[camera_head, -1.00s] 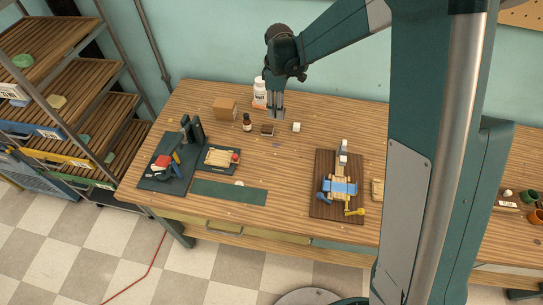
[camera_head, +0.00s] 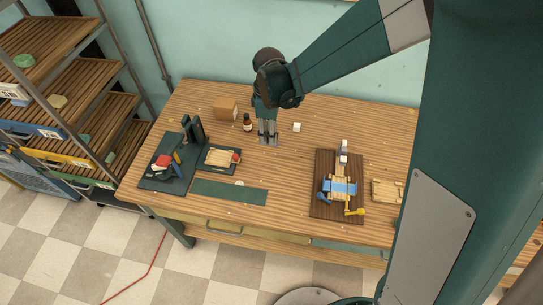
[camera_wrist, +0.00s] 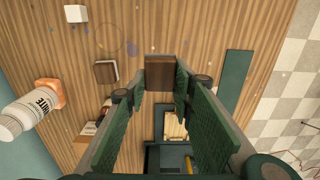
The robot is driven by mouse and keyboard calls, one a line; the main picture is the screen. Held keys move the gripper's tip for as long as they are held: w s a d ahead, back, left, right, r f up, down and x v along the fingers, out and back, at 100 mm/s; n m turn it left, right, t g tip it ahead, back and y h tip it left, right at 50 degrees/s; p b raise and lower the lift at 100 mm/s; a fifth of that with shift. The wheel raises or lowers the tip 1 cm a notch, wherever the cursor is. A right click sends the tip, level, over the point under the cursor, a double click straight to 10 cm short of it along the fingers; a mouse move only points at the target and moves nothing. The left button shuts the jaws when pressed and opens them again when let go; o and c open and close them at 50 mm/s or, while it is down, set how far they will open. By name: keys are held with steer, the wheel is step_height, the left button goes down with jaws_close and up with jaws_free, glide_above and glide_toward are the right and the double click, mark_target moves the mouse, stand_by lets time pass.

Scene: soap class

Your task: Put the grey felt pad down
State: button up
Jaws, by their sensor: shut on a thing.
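My gripper (camera_head: 268,138) is low over the back middle of the table, with its fingers pointing down. In the wrist view the two green-padded fingers (camera_wrist: 161,82) close on a small rectangular piece (camera_wrist: 160,73), which I take for the grey felt pad. Its face looks dark brown with a thin greyish edge. In the head view the piece is too small to make out clearly at the fingertips. I cannot tell whether it touches the table (camera_head: 300,160).
A brown block (camera_wrist: 105,72) with a pale edge lies beside the held piece. A white cube (camera_head: 297,127), brown bottle (camera_head: 247,122) and cardboard box (camera_head: 225,109) are near. A white bottle (camera_wrist: 28,112) shows in the wrist view.

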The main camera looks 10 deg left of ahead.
steer(key=shift+f, duration=3.1)
steer(key=shift+f+b, duration=0.4)
steer(key=shift+f, duration=1.5)
steer(key=shift+f, duration=0.1)
steer(key=o, duration=1)
steer(key=shift+c, duration=0.2)
steer(key=shift+w+r+p, duration=0.1)
steer(key=shift+r+p, duration=0.4)
steer(key=shift+r, duration=5.65)
